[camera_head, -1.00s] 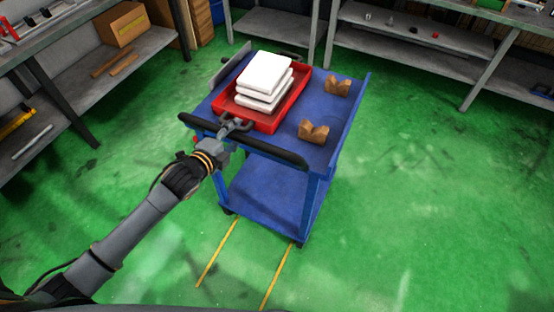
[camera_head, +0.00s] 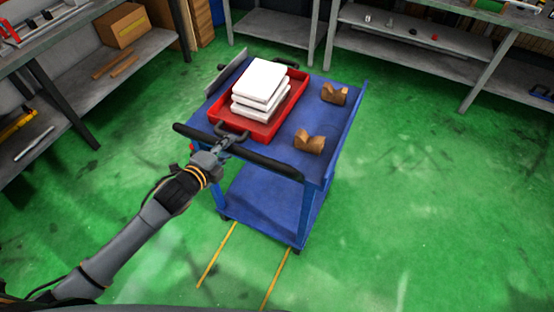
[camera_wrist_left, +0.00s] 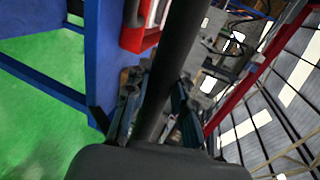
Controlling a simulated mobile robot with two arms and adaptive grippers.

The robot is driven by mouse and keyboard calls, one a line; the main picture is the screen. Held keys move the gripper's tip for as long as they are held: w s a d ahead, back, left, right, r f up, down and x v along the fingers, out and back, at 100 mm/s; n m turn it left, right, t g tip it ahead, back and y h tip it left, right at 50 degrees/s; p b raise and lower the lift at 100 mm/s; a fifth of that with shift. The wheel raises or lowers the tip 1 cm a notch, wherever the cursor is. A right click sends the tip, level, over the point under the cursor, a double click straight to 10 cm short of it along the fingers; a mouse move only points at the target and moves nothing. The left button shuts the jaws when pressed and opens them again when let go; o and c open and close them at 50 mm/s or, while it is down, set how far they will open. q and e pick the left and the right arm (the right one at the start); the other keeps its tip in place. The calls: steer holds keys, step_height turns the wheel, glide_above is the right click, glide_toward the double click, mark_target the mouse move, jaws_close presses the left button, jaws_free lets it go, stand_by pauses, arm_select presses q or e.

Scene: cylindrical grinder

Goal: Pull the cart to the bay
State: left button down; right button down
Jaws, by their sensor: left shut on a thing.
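The blue cart (camera_head: 262,204) stands on the green floor with its black handle (camera_head: 268,163) toward me. My left gripper (camera_head: 226,141) is shut on the handle, left of its middle. In the left wrist view the handle (camera_wrist_left: 178,65) runs up between my fingers (camera_wrist_left: 155,112), beside the blue cart frame (camera_wrist_left: 101,50). Two yellow floor lines (camera_head: 217,254), which may mark the bay, run from near the cart's front wheels toward me. My right gripper is not in view.
A red tray (camera_head: 262,131) with stacked white blocks (camera_head: 262,80) and two brown V-shaped blocks (camera_head: 310,142) ride on the cart. A grey shelf (camera_head: 135,55) stands at left; another shelf (camera_head: 410,38) stands behind. The floor right of the cart is clear.

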arm_select(q)
steer(key=s+a+p, duration=0.2)
steer(key=s+a, duration=0.2)
steer(key=s, duration=0.7)
steer(key=s+a+p, duration=0.3)
steer(key=s+a, duration=0.1)
steer(key=s, duration=0.7)
steer(key=s+a+p, duration=0.2)
steer(key=s+a, duration=0.2)
steer(key=s, duration=0.7)
steer(key=shift+s+a+p, duration=0.2)
steer(key=shift+s+p, duration=0.1)
steer(key=shift+s, duration=0.05)
steer(key=c, duration=2)
jaws_free()
steer(key=shift+w+f, duration=0.1)
steer(key=o, duration=1.1)
